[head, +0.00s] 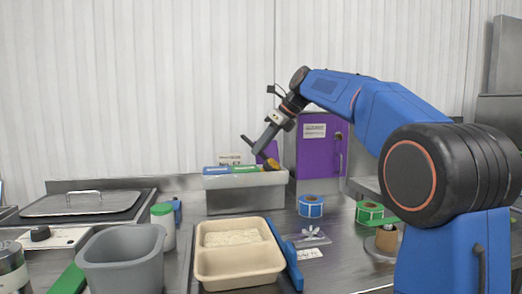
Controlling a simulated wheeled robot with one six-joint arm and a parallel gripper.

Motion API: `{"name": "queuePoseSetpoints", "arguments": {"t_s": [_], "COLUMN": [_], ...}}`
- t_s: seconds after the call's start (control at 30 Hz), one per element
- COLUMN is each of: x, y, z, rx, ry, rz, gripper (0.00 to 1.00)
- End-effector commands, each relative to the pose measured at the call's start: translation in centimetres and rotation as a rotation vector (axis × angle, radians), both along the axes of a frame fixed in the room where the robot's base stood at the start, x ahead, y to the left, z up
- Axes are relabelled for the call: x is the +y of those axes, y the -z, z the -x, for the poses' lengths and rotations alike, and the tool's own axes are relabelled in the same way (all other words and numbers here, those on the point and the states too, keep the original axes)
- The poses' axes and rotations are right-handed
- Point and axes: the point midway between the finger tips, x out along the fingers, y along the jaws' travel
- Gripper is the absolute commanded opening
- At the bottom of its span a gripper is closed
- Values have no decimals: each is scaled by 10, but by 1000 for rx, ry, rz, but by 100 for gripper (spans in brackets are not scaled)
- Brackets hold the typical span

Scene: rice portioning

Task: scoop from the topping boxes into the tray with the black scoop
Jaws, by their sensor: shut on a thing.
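My gripper (266,142) is over the right end of the topping boxes, pointing down. It is shut on the black scoop, whose dark handle I can barely tell from the fingers. The scoop's bowl seems to be at the box opening and is mostly hidden. The topping boxes sit in a pale metal holder (245,198) at the back centre, with blue and green edges on top. Something yellowish shows at the right end by the scoop. The beige tray (205,268) stands in front, with white rice in its rear compartment; its front compartment looks empty.
A grey bin (122,262) and a green-lidded jar (163,226) stand left of the tray. A blue tool (284,255) lies along its right side. A purple box (318,145) stands behind.

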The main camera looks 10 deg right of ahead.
Motion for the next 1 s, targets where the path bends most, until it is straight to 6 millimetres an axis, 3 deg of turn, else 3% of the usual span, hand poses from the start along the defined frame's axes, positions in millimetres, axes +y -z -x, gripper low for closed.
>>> {"name": "queuePoseSetpoints", "arguments": {"t_s": [0.33, 1.0], "x": [1, 0], "y": [-20, -63], "z": [-1, 0], "rx": [113, 121], "ry": [-2, 0], "rz": [141, 149], "gripper": [0, 0]}}
